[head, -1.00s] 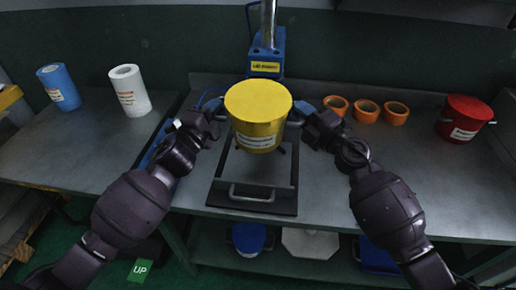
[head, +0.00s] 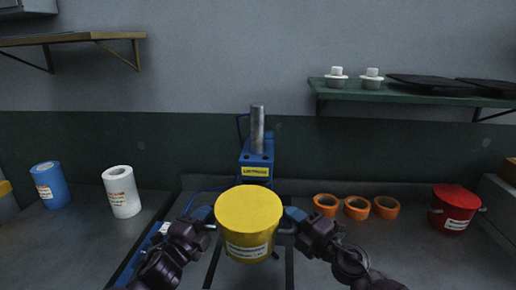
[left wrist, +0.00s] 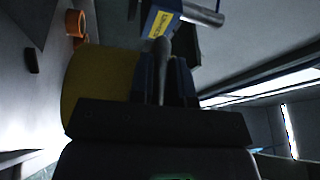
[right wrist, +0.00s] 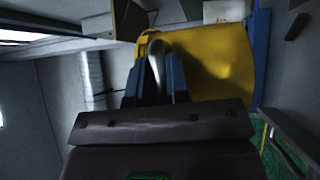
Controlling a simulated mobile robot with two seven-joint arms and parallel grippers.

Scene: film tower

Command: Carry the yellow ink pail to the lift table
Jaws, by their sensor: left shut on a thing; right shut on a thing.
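The yellow ink pail (head: 248,212) is upright between my two grippers in the head view, in front of the blue lift column (head: 256,160). My left gripper (head: 207,216) is shut on the pail's left handle. My right gripper (head: 291,218) is shut on its right handle. The pail's yellow side shows in the left wrist view (left wrist: 90,85) and in the right wrist view (right wrist: 215,65), next to the metal handle between the fingers. The lift table's plate is mostly hidden below the pail, and I cannot tell the gap between them.
Several orange tape rolls (head: 356,208) and a red pail (head: 454,208) stand on the bench at right. A blue roll (head: 50,185) and a white roll (head: 121,192) stand at left.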

